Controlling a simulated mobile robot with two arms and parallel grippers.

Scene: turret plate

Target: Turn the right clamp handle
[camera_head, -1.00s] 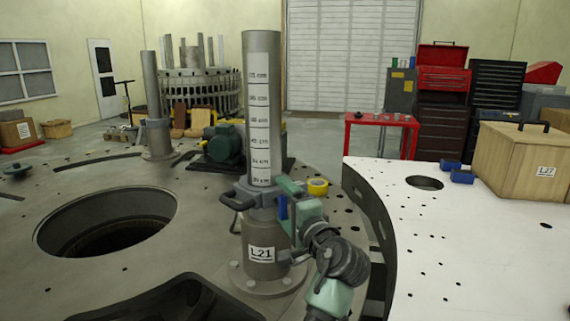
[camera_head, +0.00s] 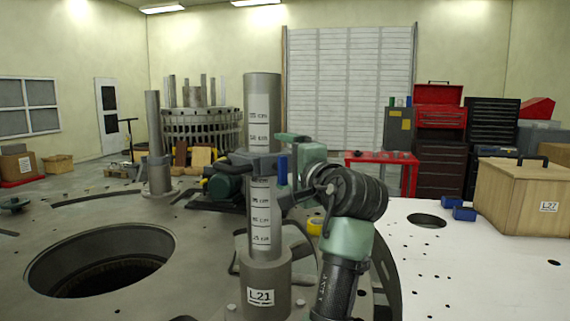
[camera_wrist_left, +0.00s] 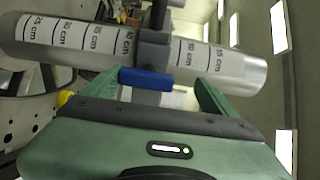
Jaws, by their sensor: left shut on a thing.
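A grey clamp (camera_head: 243,162) sits around the upright metal post (camera_head: 262,90), part-way up its centimetre scale. The post stands in a base labelled L21 (camera_head: 264,296). The blue right clamp handle (camera_head: 282,170) stands upright at the clamp's right side. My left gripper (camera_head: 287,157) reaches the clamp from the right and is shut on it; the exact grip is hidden. In the left wrist view the blue handle (camera_wrist_left: 147,78) lies between my two green fingers, in front of the collar (camera_wrist_left: 152,48). My right gripper is not in view.
A round opening (camera_head: 100,260) lies left of the post in the grey plate. A second post (camera_head: 154,130) stands farther back. A white plate (camera_head: 450,270) at the right bears a wooden box (camera_head: 515,195). A yellow tape roll (camera_head: 314,225) lies behind my arm.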

